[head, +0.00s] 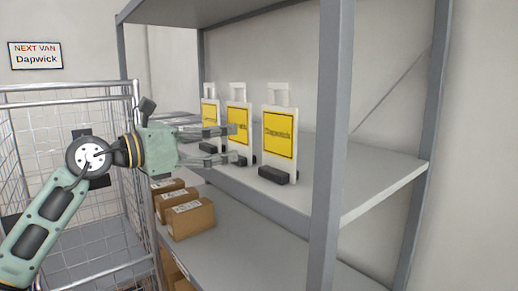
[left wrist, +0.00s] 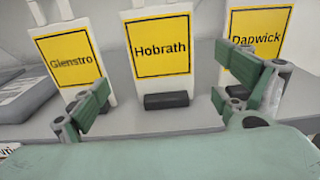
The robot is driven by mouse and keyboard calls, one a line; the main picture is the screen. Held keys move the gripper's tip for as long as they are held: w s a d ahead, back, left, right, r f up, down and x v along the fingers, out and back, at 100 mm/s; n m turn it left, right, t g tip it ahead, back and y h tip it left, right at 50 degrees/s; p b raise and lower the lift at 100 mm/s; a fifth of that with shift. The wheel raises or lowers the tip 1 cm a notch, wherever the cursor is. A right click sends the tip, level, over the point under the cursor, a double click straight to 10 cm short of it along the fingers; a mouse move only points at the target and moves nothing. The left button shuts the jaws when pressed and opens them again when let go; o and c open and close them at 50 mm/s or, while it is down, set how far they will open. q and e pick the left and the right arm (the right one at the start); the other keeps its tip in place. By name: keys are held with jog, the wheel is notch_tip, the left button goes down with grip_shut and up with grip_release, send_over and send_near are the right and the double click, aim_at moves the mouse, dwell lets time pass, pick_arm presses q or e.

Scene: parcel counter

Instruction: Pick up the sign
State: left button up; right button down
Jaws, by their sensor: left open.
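Three white signs with handle cut-outs, yellow panels and dark foot blocks stand upright in a row on the upper shelf. The Dapwick sign (head: 279,134) is rightmost in the head view and also shows at the right of the left wrist view (left wrist: 261,28). The Hobrath sign (left wrist: 160,48) is in the middle, facing my left gripper, and the Glenstro sign (left wrist: 72,58) is on the left. My left gripper (head: 237,146) is open and empty, its fingers pointing at the row in front of the Hobrath sign. One finger partly covers the Dapwick panel in the wrist view. My right gripper is not seen.
A wall notice (head: 35,56) reads "NEXT VAN Dapwick". A grey shelf post (head: 329,150) stands right of the signs. Brown boxes (head: 191,218) sit on the lower shelf. A wire cage trolley (head: 100,215) stands at the left. The upper shelf is bare right of the signs.

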aim_at(240, 154)
pick_arm(q)
jog(key=shift+w+d+r, duration=0.1)
jog(key=shift+d+r, duration=0.1)
jog(key=shift+r, duration=0.05)
jog(key=shift+w+d+r+p, duration=0.2)
jog(key=shift+w+d+p, duration=0.25)
jog(key=shift+p, duration=0.65)
jog(key=p+x, duration=0.2)
jog(key=x, duration=0.1)
jog(key=shift+s+d, duration=0.1)
jog(key=shift+s, duration=0.15)
jog(key=shift+x, duration=0.95)
jog(key=shift+f, duration=0.2)
jog(key=c, duration=1.1)
jog(key=shift+c, duration=1.4)
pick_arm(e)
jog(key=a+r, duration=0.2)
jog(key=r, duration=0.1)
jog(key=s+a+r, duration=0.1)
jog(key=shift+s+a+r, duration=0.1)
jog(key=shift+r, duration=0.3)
